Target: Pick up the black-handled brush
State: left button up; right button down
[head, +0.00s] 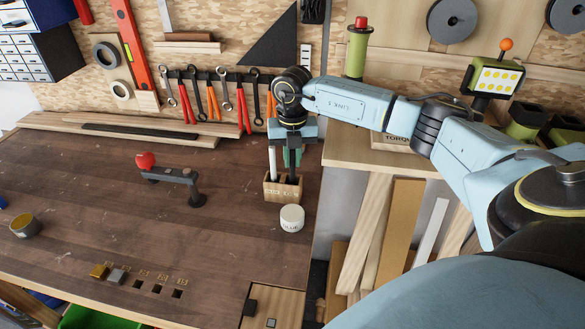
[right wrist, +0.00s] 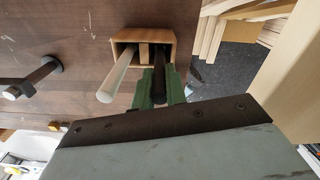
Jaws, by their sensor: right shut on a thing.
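A wooden holder box (head: 284,190) stands near the right edge of the workbench, and its rim shows in the right wrist view (right wrist: 143,37). A white handle (head: 272,162) stands tilted in its left compartment; it also shows in the right wrist view (right wrist: 118,84). The black-handled brush (right wrist: 158,84) stands in the right compartment, its lower end hidden inside the box. My right gripper (right wrist: 160,88) has green fingers on both sides of the black handle and is shut on it, just above the box. My left gripper is not in view.
A white round jar (head: 291,218) stands just in front of the box. Tools hang on the wall behind. The bench's right edge is close by; the middle left is mostly clear.

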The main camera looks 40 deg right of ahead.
jog(key=shift+r, duration=0.1)
notch_tip(320, 180, up, 10)
jog(key=shift+f, duration=0.1)
dwell(0.3)
dwell(2.5)
